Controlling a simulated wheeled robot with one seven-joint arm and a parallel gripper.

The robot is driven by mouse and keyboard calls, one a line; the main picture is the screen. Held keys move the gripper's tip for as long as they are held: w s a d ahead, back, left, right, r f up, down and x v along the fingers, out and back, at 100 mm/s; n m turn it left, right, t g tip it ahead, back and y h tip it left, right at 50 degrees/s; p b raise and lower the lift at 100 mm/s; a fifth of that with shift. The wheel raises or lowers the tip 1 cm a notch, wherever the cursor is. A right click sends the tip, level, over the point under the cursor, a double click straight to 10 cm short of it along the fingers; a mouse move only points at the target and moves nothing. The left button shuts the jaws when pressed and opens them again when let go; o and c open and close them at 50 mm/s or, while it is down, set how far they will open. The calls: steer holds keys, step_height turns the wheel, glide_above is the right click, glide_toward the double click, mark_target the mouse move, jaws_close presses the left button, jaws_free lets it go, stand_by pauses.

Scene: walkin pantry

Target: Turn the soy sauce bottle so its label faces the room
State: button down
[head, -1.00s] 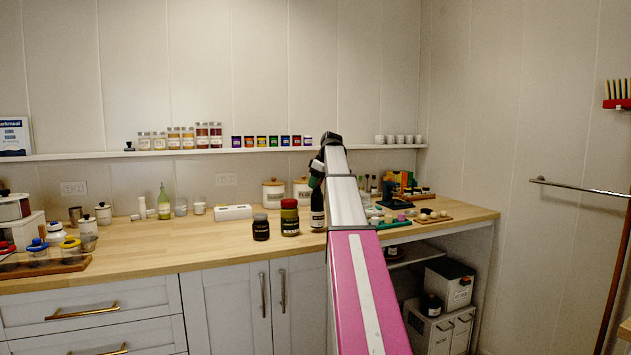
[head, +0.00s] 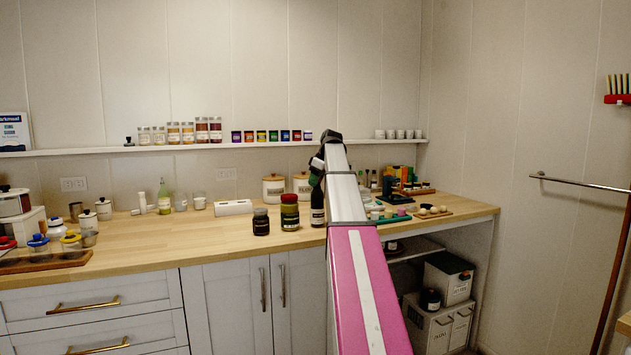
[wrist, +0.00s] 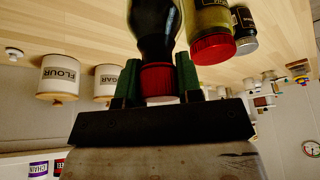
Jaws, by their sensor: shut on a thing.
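The soy sauce bottle is a dark bottle with a red cap. In the head view the bottle (head: 317,208) stands upright on the wooden counter, just left of my arm, which may hide part of it. A pale label shows low on its side towards the head camera. In the wrist view, seen upside down, the dark bottle body (wrist: 153,25) and its red cap (wrist: 158,80) are between the green fingers. My gripper (wrist: 158,74) is shut on the bottle near its cap. No label shows on the part seen in the wrist view.
A green jar with a red lid (head: 289,213) stands close to the bottle's left, beside a smaller dark jar (head: 261,222). White canisters (head: 273,189) stand behind. A green tray (head: 391,218) with small items lies right of my arm.

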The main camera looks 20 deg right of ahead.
steer(key=shift+f, duration=0.2)
steer(key=c, duration=0.7)
jaws_free()
